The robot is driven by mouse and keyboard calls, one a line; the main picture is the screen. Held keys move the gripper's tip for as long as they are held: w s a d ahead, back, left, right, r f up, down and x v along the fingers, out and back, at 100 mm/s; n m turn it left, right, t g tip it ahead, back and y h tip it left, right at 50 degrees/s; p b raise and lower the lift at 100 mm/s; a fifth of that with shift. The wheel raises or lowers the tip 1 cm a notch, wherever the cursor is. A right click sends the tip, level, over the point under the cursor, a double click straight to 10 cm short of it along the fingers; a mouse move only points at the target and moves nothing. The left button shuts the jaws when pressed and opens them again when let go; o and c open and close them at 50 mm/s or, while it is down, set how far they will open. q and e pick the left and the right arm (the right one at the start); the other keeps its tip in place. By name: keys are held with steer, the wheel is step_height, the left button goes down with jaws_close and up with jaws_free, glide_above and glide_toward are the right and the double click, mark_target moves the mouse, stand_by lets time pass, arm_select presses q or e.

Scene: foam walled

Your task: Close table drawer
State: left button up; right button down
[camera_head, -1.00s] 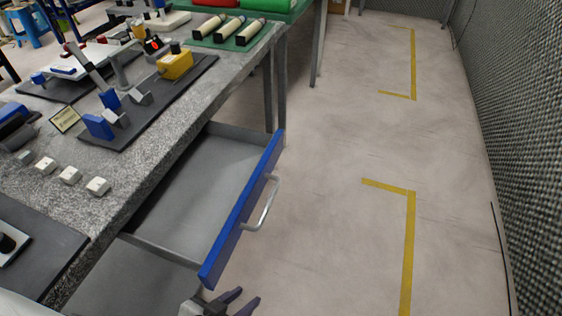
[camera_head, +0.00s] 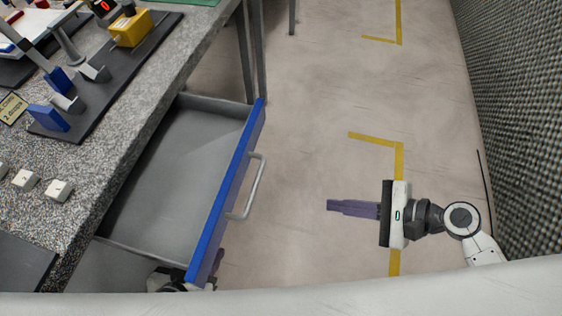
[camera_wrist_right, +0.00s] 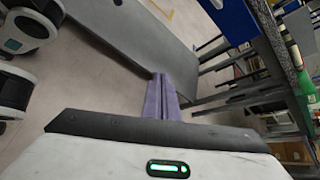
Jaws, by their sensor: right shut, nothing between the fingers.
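The table drawer (camera_head: 180,180) stands open, pulled out to the right from under the grey speckled table (camera_head: 130,130). It looks empty. Its blue front (camera_head: 228,195) carries a pale bar handle (camera_head: 255,190) on the outer side. My right gripper (camera_head: 335,206) is shut and empty, apart from the handle on its right, fingers pointing left toward it. Its purple fingers lie together in the right wrist view (camera_wrist_right: 161,97), where a blue panel (camera_wrist_right: 228,20) shows at the top. My left gripper (camera_head: 218,260) is mostly hidden behind the drawer's near front corner; its jaws cannot be made out.
Blue blocks (camera_head: 48,117), a yellow device (camera_head: 131,28) and small white blocks (camera_head: 58,190) lie on the table. Table legs (camera_head: 252,60) stand beyond the drawer.

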step_height(320, 180, up, 12)
steer(key=w+m+g+y, duration=0.1)
steer(key=w+m+y, duration=0.1)
steer(key=m+y, duration=0.3)
steer(key=x, duration=1.3)
steer(key=shift+w+a+f+h, duration=0.15)
steer(key=shift+f+h, duration=0.15)
steer(key=shift+f, duration=0.15)
steer(key=shift+w, duration=0.1)
